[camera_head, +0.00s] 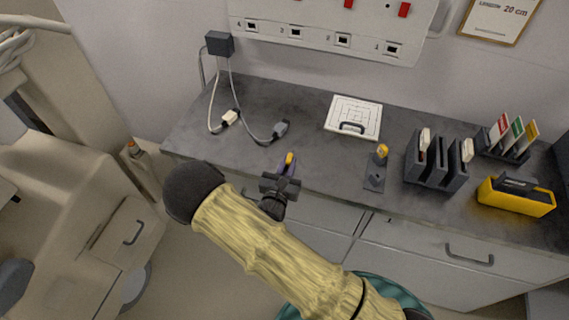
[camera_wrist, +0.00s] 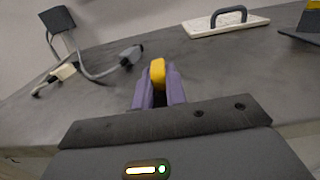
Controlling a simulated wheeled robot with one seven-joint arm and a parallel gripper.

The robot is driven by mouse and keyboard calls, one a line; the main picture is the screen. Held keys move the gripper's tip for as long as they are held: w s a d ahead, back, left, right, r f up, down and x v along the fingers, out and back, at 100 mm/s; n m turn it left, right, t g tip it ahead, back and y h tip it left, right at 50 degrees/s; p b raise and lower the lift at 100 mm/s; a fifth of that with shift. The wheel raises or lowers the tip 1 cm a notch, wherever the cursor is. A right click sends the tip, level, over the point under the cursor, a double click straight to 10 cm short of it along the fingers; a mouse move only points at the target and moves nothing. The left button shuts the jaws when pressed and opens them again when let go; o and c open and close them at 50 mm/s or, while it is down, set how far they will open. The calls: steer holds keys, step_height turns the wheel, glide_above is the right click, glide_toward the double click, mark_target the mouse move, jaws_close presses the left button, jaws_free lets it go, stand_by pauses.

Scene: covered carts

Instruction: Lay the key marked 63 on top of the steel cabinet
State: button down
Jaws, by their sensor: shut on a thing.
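My gripper (camera_head: 288,165) has purple fingers and is shut on a small yellow piece (camera_wrist: 158,72). The piece also shows in the head view (camera_head: 290,158). It could be a key's head; no number is readable, and the part between the fingers is hidden. The gripper is over the front part of a dark grey worktop (camera_head: 320,160), and I cannot tell its height above it. Below the worktop is a pale cabinet front (camera_head: 420,238) with handles, perhaps the steel cabinet. Another yellow piece (camera_head: 382,150) stands on a small dark holder (camera_head: 374,180) to the right.
Two cabled plugs (camera_head: 230,117) (camera_head: 281,129) lie left of the gripper. A white board with a dark handle (camera_head: 366,106) lies behind. A dark slotted rack (camera_head: 432,177), a card holder (camera_head: 515,155) and a yellow box (camera_head: 517,198) stand right. Bare worktop lies between.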

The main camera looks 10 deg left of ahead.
steer(key=shift+s+a, duration=0.1)
steer(key=shift+a+f, duration=0.1)
steer(key=shift+f, duration=0.25)
steer(key=c, duration=1.6)
jaws_free()
steer(key=shift+o, duration=0.8)
steer(key=shift+a+r, duration=0.1)
steer(key=shift+a, duration=0.05)
steer(key=shift+r, duration=0.25)
steer(key=shift+s, duration=0.2)
steer(key=s+b, duration=0.1)
steer(key=s, duration=1)
steer(key=shift+s+a+b, duration=0.15)
steer(key=shift+s+b, duration=0.15)
steer(key=shift+b, duration=0.1)
